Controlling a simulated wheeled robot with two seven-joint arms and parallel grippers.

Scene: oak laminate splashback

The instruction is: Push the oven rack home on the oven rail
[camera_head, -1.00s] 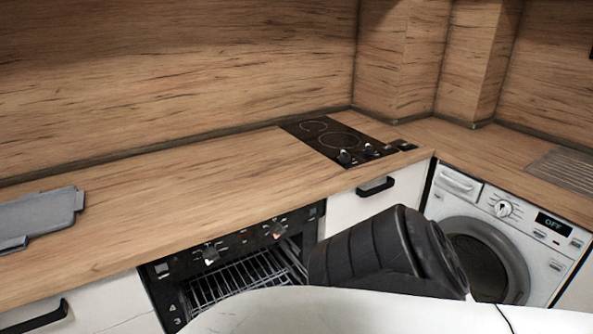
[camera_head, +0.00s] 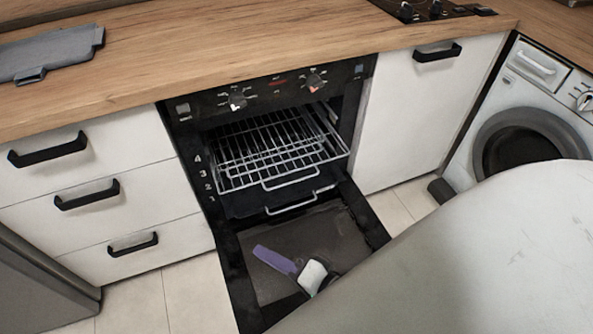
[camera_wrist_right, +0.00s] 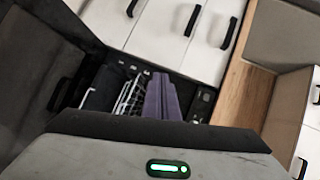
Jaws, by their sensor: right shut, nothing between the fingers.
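The oven rack (camera_head: 285,150) is a silver wire grid in the open oven, its front edge and wire handle sticking out of the opening. It also shows in the wrist view (camera_wrist_right: 128,98). The oven rail (camera_head: 328,128) is partly visible along the right inner wall; the left side is mostly hidden. My right gripper (camera_head: 265,253), with purple fingers, is shut and empty, over the lowered oven door and in front of and below the rack, apart from it in the head view. The purple fingers also show in the wrist view (camera_wrist_right: 160,98). My left gripper is not in view.
The oven door (camera_head: 340,235) hangs open below the rack. A second wire handle (camera_head: 292,204) shows lower down. Drawers (camera_head: 85,150) with black handles stand left, a white cabinet (camera_head: 425,120) and washing machine (camera_head: 530,130) right. A grey board (camera_head: 50,52) lies on the worktop.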

